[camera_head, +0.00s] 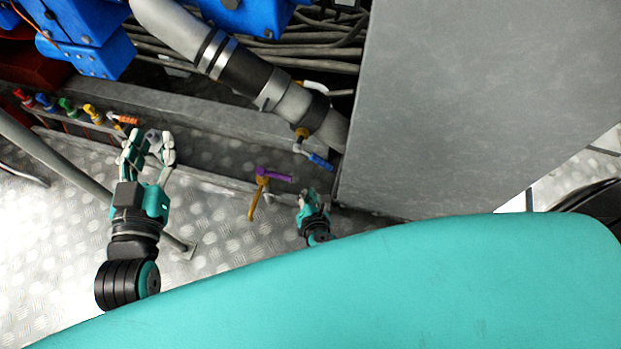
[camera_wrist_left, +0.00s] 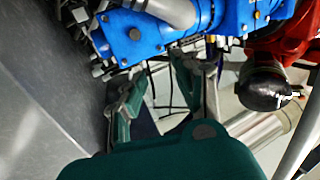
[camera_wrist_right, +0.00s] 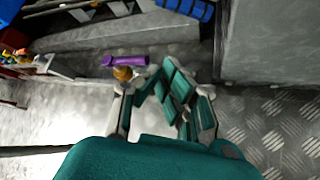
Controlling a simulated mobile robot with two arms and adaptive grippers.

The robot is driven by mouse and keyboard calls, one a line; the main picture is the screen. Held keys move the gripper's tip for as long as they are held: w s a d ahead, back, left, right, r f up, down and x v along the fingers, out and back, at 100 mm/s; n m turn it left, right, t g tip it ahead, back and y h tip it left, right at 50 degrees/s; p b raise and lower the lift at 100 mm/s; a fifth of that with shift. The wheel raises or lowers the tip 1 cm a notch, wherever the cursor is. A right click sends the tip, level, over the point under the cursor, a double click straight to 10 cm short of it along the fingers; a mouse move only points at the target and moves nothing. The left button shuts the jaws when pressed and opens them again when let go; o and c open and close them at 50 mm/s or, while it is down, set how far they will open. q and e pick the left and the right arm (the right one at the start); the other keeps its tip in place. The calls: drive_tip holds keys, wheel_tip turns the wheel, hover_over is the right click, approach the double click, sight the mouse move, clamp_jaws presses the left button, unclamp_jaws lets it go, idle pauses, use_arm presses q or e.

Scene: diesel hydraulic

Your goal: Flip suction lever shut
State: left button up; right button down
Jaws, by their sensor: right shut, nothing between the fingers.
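Which lever is the suction lever is not marked. A purple lever (camera_head: 274,176) sits on an orange-yellow stem (camera_head: 257,198) low beside the grey plinth. The purple lever also shows in the right wrist view (camera_wrist_right: 125,60), just beyond and left of my right fingertips. A blue-handled lever (camera_head: 319,160) hangs under the grey pipe end; its blue handle shows at the top of the right wrist view (camera_wrist_right: 190,8). My right gripper (camera_head: 311,193) is shut and empty, right of the purple lever and apart from it. My left gripper (camera_head: 149,142) is open and empty, near the orange-handled valve (camera_head: 124,118).
A row of small coloured valves (camera_head: 69,106) lines the ledge at left. A large grey box (camera_head: 450,110) stands right of my right gripper. A thick grey pipe (camera_head: 180,28) and blue machinery (camera_head: 85,40) are above. Patterned metal floor (camera_head: 60,250) lies open at lower left.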

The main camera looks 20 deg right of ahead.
use_arm(q)
drive_tip(key=shift+r, duration=0.2)
use_arm(e)
drive_tip(key=shift+r, duration=0.1)
drive_tip(key=shift+w, duration=0.1)
